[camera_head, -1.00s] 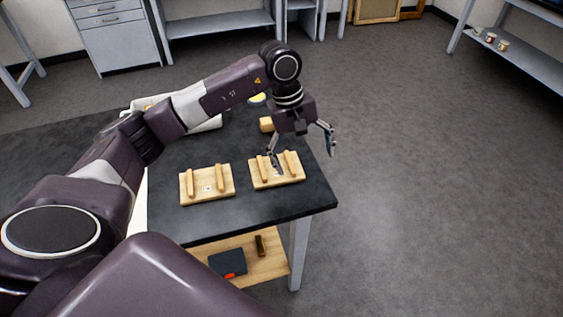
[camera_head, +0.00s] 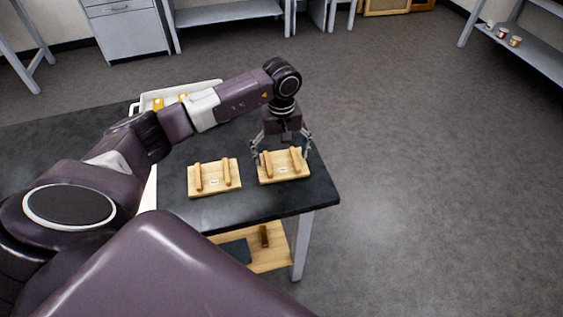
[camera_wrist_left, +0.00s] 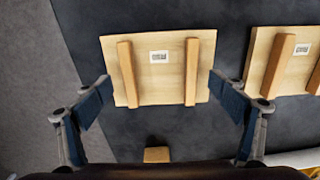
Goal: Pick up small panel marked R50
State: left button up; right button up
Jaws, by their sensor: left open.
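Two small wooden panels, each with two raised wooden bars and a white label, lie on the dark table. The labels are too small to read, so I cannot tell which is R50. My left gripper (camera_head: 281,156) is open over the right panel (camera_head: 283,172), one finger at each side. In the left wrist view this panel (camera_wrist_left: 160,82) sits between and ahead of the open fingers (camera_wrist_left: 160,95), with no clear contact. The other panel (camera_head: 213,180) lies just to the left; it also shows at the right of the wrist view (camera_wrist_left: 300,72). My right gripper is not in view.
The dark table (camera_head: 255,206) ends close to the right of the panels. A small wooden block (camera_wrist_left: 157,154) shows in the wrist view. A pale tray (camera_head: 150,98) with yellow items stands behind my arm. A lower wooden shelf (camera_head: 270,258) holds a dark box.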

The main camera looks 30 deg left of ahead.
pick_arm(q)
jog(key=c, duration=1.2)
jog(key=shift+c, duration=0.4)
jog(key=shift+r, duration=0.1)
